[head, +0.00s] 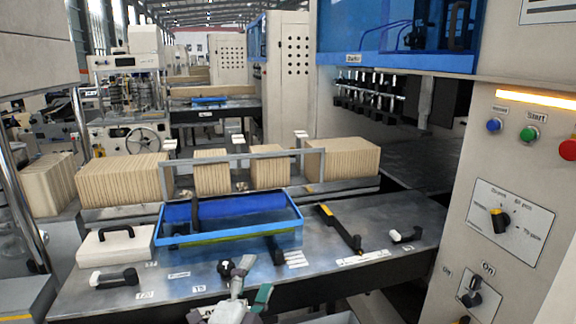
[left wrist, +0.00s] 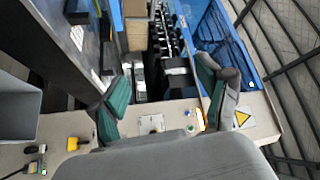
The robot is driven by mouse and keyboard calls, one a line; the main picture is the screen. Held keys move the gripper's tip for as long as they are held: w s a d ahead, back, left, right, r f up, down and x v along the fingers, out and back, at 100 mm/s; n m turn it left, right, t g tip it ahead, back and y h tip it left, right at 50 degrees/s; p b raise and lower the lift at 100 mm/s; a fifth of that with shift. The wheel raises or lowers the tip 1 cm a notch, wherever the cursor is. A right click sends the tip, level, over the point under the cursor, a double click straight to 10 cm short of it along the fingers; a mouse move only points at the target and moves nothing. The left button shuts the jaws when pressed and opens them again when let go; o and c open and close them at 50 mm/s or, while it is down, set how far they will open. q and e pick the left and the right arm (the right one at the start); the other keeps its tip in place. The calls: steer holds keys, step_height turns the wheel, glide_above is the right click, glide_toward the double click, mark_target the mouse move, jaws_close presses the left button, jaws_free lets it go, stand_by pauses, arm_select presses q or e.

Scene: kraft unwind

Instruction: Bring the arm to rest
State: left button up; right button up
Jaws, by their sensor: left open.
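My left gripper (head: 250,280) shows at the bottom middle of the head view, in front of the metal table's (head: 200,272) near edge. Its green-padded fingers are apart. The left wrist view shows the same gripper (left wrist: 160,90) with its two fingers spread wide and nothing between them. Most of my left arm is out of the head view. My right gripper is in neither view.
On the table are a blue tray (head: 174,240), a white case (head: 115,246), a black bar with a yellow end (head: 340,228) and black-and-white handles (head: 115,278). Cardboard stacks (head: 122,180) stand behind. A control panel (head: 512,220) rises at right.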

arm_select(q)
steer(key=s+a+f+n+g+y, duration=0.35)
steer(key=s+a+f+n, duration=0.2)
steer(key=f, duration=0.35)
steer(key=s+a+f+n+g+y, duration=0.3)
steer(key=s+a+f+n+g, duration=0.3)
steer(key=f, duration=0.4)
steer(key=s+a+f+n+g, duration=0.1)
steer(key=s+f+n+g, duration=0.2)
steer(key=s, duration=0.7)
steer(key=s+a+f+n+g, duration=0.2)
steer(key=s+f+g, duration=0.15)
steer(key=s, duration=0.65)
step_height(320, 180, down, 30)
steer(key=b, duration=0.5)
steer(key=s+a+f+g+b, duration=0.1)
steer(key=s+f+b, duration=0.1)
steer(key=s+f, duration=0.6)
steer(key=s+a+f+g+b, duration=0.1)
steer(key=s+f+b, duration=0.2)
steer(key=s+f, duration=0.6)
step_height(320, 180, down, 6)
steer(key=shift+a+r+m, duration=0.1)
steer(key=shift+a+m, duration=0.25)
steer(key=shift+m, duration=0.1)
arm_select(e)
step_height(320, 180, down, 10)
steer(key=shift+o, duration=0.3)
